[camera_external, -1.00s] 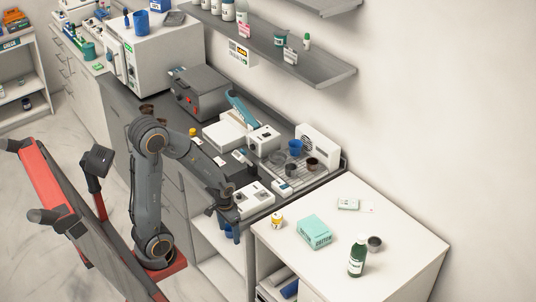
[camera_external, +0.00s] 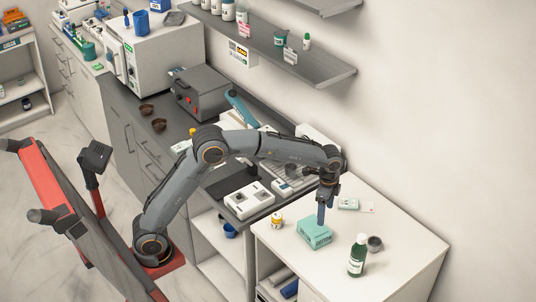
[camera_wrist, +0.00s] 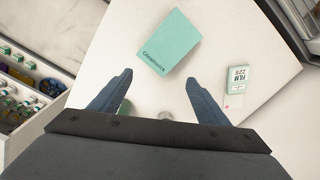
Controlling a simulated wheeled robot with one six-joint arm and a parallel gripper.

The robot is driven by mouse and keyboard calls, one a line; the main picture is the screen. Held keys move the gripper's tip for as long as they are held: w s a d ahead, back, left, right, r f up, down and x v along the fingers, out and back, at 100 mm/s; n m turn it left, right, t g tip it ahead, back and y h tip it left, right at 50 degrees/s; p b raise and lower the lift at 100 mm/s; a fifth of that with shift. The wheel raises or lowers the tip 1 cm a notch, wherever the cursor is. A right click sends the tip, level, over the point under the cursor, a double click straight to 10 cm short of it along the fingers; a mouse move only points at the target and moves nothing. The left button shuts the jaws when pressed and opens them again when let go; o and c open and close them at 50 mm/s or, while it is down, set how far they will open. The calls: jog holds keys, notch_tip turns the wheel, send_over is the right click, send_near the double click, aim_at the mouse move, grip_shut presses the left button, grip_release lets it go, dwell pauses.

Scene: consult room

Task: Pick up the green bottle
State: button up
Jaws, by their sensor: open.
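The green bottle (camera_external: 357,257) with a white cap and white label stands upright on the white table (camera_external: 410,255), at the right in the external view. In the wrist view only a small green piece of it (camera_wrist: 126,107) shows beside the left finger; the rest is hidden. My gripper (camera_external: 321,218) points down over the teal box (camera_external: 314,234), to the left of the bottle and apart from it. In the wrist view my gripper (camera_wrist: 160,88) is open, with nothing between its fingers.
A small dark cup (camera_external: 375,243) stands close beside the bottle. A small yellow-capped jar (camera_external: 277,221) stands at the table's left. A wall shelf (camera_external: 280,55) hangs above the counter. The table's right part is clear.

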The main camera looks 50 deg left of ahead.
aim_at(363, 235)
jog(key=d+r+m, duration=0.1)
jog(key=d+m, duration=0.1)
jog(key=d, duration=0.4)
jog(key=d+r+m, duration=0.1)
jog(key=d+m, duration=0.1)
jog(key=d, duration=0.5)
jog(key=d+r+m, duration=0.2)
jog(key=d, duration=0.4)
jog(key=shift+d, duration=0.4)
jog(key=shift+w+a+f, duration=0.1)
jog(key=shift+a+f, duration=0.05)
jog(key=shift+f, duration=0.4)
jog(key=f+p, duration=0.1)
jog(key=f, duration=0.1)
jog(key=f+p, duration=0.1)
jog(key=f, duration=0.3)
jog(key=shift+s+f+p, duration=0.35)
jog(key=shift+p, duration=0.05)
grip_shut()
